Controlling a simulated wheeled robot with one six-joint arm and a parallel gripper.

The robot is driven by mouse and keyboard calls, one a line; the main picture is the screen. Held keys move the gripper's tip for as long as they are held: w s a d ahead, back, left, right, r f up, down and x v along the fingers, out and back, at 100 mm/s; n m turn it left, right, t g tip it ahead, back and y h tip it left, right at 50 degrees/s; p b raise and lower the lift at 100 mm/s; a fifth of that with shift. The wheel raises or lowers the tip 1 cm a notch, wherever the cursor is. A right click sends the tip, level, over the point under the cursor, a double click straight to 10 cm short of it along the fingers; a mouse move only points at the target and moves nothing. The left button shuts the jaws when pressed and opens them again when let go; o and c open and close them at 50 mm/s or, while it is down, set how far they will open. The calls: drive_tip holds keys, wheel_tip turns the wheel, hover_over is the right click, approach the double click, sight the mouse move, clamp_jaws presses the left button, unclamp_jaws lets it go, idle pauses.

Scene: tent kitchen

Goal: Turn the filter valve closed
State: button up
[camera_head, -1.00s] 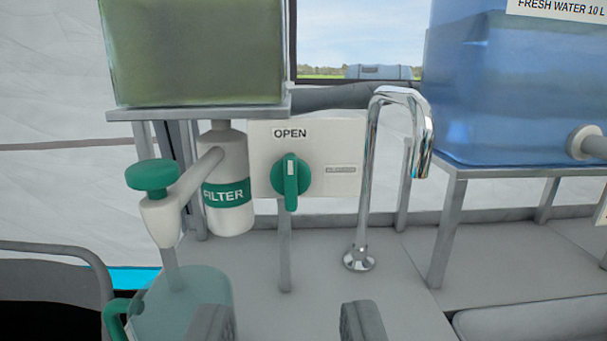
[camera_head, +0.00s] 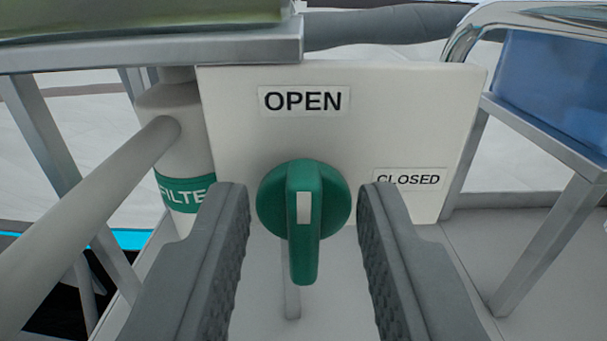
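The green filter valve knob (camera_head: 304,220) sits on a white panel (camera_head: 235,110). Its handle hangs down and its white mark is on the upper part of the handle, below the OPEN label (camera_head: 304,100). The CLOSED label (camera_head: 409,179) is to the right of the knob. My gripper (camera_head: 304,215) is open, with one grey finger on each side of the knob. A gap shows between each finger and the handle. The filter body (camera_head: 178,150), white with a green band, is left of the panel and partly hidden by a pipe and my left finger.
A metal shelf (camera_head: 150,52) with a greenish tank (camera_head: 140,10) is above left. A white pipe (camera_head: 90,215) crosses the left side. A chrome tap (camera_head: 500,15) and a metal stand (camera_head: 545,245) with a blue container (camera_head: 560,85) are at the right.

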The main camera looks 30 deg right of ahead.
drive_tip(key=shift+w+d, duration=0.1)
drive_tip(key=shift+w, duration=0.05)
clamp_jaws()
